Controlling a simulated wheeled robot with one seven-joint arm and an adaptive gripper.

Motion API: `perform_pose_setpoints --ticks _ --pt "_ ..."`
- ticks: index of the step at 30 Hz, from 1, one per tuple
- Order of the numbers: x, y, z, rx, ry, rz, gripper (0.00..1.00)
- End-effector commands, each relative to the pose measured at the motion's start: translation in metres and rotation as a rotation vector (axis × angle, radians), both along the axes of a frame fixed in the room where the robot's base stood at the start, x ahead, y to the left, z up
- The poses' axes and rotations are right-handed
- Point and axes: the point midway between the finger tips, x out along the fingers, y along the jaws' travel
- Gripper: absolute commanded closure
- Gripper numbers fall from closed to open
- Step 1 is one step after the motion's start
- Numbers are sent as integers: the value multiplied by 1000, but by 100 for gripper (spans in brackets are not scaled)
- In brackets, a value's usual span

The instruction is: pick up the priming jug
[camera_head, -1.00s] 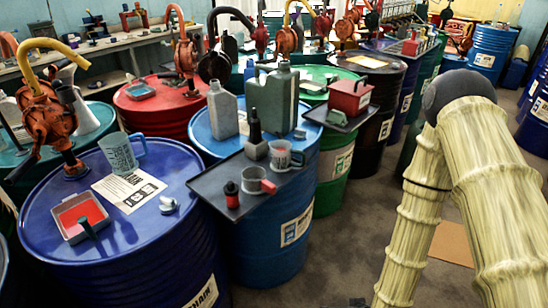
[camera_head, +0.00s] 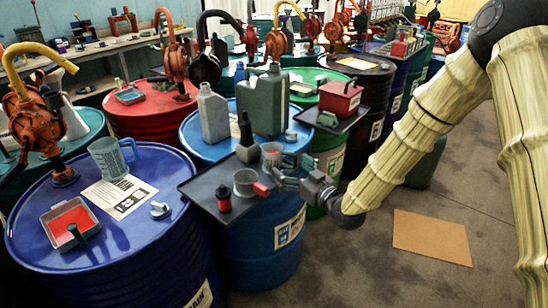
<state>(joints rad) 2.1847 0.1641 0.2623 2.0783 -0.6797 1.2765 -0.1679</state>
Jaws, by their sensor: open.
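I cannot tell for sure which vessel is the priming jug. A grey-blue measuring jug (camera_head: 108,159) with a side handle stands upright on the left blue drum. Two smaller grey cups stand on a dark tray (camera_head: 208,199): one cup with a red handle (camera_head: 243,181), and behind it a cup with a grey handle (camera_head: 271,150). My gripper (camera_head: 281,178) is open at the tray's right edge, its fingers pointing left, close beside the two cups. Whether a finger touches a cup is unclear. Nothing shows held between the fingers.
On the tray are a red-and-black bottle (camera_head: 223,201) and a dark bottle (camera_head: 247,143). A green can (camera_head: 263,104) and a grey can (camera_head: 213,116) stand behind. The left drum holds a red-filled pan (camera_head: 70,224) and a paper label (camera_head: 119,196). Grey floor lies right, with a cardboard sheet (camera_head: 432,236).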

Motion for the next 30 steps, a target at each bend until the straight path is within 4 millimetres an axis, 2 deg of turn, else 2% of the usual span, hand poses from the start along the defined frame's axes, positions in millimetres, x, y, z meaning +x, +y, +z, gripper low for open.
perform_pose_setpoints --ticks 10,19,29,30 --pt "18 17 4 0 1 1 8" --pt "45 41 5 0 1 0 8" --pt "49 44 4 1 2 -1 8" --pt "49 43 4 1 2 -1 16"
